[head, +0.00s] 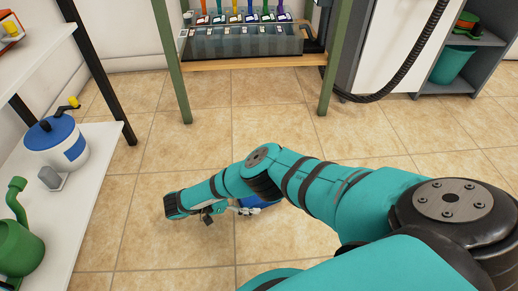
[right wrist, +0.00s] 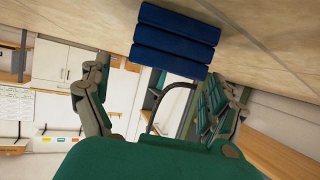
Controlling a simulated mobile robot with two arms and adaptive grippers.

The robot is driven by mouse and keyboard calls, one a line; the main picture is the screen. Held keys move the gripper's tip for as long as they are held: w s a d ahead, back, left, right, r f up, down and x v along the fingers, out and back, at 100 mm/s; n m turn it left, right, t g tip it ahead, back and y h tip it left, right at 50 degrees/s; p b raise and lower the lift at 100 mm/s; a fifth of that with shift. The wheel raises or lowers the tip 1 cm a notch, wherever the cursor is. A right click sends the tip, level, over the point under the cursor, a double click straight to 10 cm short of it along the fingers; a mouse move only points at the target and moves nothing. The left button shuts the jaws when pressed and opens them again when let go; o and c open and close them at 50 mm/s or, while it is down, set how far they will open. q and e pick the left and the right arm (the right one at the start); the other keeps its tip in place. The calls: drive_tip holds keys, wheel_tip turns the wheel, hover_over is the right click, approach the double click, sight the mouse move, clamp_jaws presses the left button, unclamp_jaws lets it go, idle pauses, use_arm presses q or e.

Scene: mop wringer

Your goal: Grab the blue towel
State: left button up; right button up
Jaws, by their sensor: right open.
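The blue towel (right wrist: 176,38) looks like a dark blue folded stack of layers in the right wrist view, against the tiled floor that shows at the top. It lies just beyond my right gripper (right wrist: 156,82), whose two fingers are spread wide with nothing between them. In the head view a small part of the blue towel (head: 258,201) shows beside my right gripper (head: 238,209), low over the floor; my arm hides the rest. I cannot tell whether the fingers touch it. My left gripper is not in view.
A white shelf (head: 92,190) on the left holds a blue and white pot (head: 62,148) and a green watering can (head: 20,240). A wooden-shelf rack (head: 250,62) with a grey bin row stands at the back. A teal bucket (head: 452,64) is at back right. The floor between is clear.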

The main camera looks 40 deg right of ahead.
sight(259, 197)
drive_tip(key=x, duration=0.1)
drive_tip(key=b+x, duration=0.1)
drive_tip(key=x, duration=0.1)
drive_tip(key=shift+a+f, duration=0.1)
drive_tip(key=shift+f, duration=0.15)
drive_tip(key=shift+d, duration=0.35)
drive_tip(key=shift+r, duration=0.1)
drive_tip(key=c, duration=1.2)
